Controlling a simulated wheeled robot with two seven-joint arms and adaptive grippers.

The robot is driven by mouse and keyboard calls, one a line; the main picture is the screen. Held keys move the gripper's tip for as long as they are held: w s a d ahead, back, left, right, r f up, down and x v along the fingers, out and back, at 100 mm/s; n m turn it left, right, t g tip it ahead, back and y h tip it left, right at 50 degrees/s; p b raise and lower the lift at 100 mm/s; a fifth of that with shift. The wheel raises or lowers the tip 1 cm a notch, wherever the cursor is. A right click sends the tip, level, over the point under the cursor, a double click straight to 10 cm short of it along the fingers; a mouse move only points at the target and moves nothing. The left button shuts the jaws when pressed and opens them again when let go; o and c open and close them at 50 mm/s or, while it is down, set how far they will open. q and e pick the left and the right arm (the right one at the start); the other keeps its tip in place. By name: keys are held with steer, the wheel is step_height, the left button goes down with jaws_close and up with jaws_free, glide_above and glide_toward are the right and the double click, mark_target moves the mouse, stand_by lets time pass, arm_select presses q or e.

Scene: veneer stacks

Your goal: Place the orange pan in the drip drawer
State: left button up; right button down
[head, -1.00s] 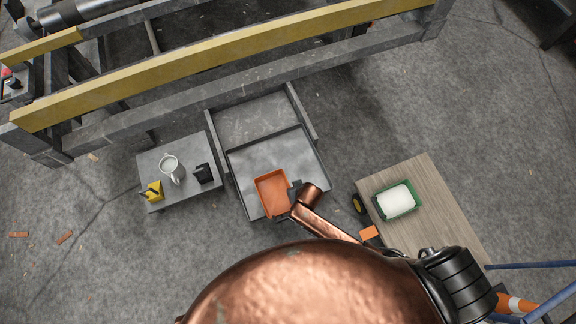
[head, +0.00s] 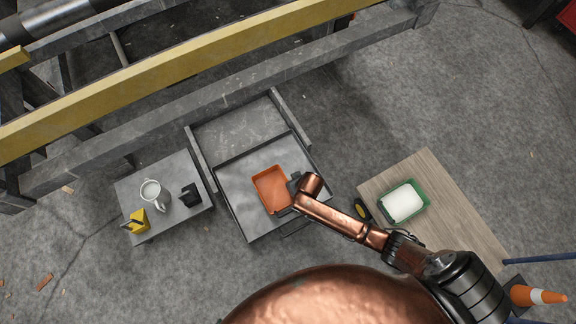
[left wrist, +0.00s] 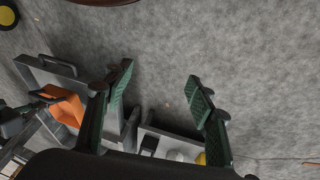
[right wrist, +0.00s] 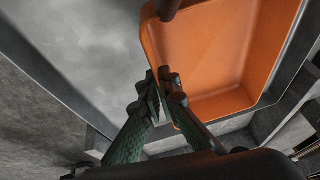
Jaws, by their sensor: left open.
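The orange pan (head: 271,187) is within the outline of the grey drip drawer (head: 237,209), which is pulled out from under the machine frame. My right gripper (head: 291,186) is at the pan's right side in the head view. In the right wrist view the right gripper's fingers (right wrist: 164,90) are closed on the wall of the pan (right wrist: 215,55). I cannot tell whether the pan's base touches the drawer floor. My left gripper (left wrist: 159,74) is open and empty, away from the drawer (left wrist: 45,73); it is outside the head view.
A small grey table (head: 178,216) left of the drawer holds a white jug (head: 152,192), a yellow item (head: 138,220) and a black item (head: 190,195). A wooden board (head: 440,215) at right bears a green tray (head: 421,204) with white contents.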

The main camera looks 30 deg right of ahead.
steer(key=shift+w+d+f+b, duration=0.25)
steer(key=shift+w+f+b, duration=0.1)
steer(key=shift+w+f, duration=0.25)
step_height(320, 180, down, 3)
steer(key=shift+d+b, duration=0.1)
steer(key=shift+b, duration=0.8)
steer(key=shift+f, duration=0.2)
arm_select(q)
steer(key=w+d+f+t, duration=0.1)
steer(key=w+f+t, duration=0.1)
steer(key=f, duration=0.3)
steer(key=shift+w+d+t, duration=0.3)
steer(key=shift+w+d, duration=0.05)
steer(key=shift+w, duration=0.3)
arm_select(e)
steer(key=shift+r, duration=0.1)
steer(key=c, duration=2.2)
jaws_free()
steer(key=shift+f, duration=0.25)
steer(key=shift+o, duration=0.2)
